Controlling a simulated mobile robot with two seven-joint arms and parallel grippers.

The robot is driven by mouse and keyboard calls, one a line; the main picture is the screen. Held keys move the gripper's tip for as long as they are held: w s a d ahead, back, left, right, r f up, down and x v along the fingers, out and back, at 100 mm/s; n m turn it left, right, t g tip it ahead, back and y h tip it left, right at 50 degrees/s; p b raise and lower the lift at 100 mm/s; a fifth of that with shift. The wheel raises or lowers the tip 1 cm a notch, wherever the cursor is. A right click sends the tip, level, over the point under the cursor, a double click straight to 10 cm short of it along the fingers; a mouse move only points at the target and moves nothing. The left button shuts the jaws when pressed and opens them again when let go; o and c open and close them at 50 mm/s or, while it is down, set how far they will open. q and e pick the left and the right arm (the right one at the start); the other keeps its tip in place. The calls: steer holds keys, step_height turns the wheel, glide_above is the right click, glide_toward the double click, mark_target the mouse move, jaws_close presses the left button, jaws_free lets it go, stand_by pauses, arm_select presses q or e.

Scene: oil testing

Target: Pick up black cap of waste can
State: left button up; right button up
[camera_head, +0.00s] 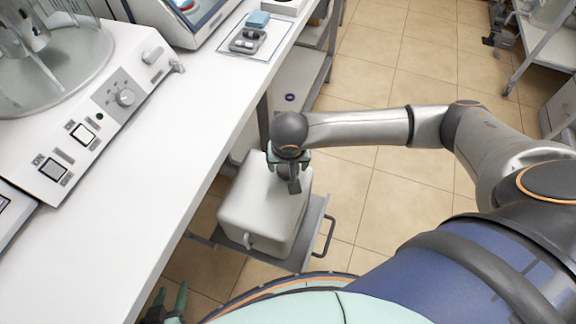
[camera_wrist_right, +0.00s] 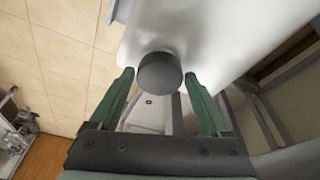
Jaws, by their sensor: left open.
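The white waste can (camera_head: 262,208) stands on a low grey shelf beside the bench in the head view. It also fills the upper part of the right wrist view (camera_wrist_right: 222,35). Its round black cap (camera_wrist_right: 160,74) shows there between the tips of my green fingers. My right gripper (camera_head: 286,176) is over the top of the can in the head view, and its fingers (camera_wrist_right: 158,80) look open, with a narrow gap on each side of the cap. In the head view I cannot make out the cap under the gripper. My left gripper (camera_head: 169,303) is open and empty at the bottom edge.
The white bench (camera_head: 130,200) runs along the left, close to the can, with a control-panel device (camera_head: 110,105) on it. A small tray (camera_head: 247,41) sits at its far end. The tiled floor (camera_head: 375,65) is clear beyond my right arm. A cart (camera_head: 545,45) stands at the upper right.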

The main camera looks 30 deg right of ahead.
steer(key=c, duration=1)
steer(key=shift+o, duration=0.2)
steer(key=shift+r, duration=0.1)
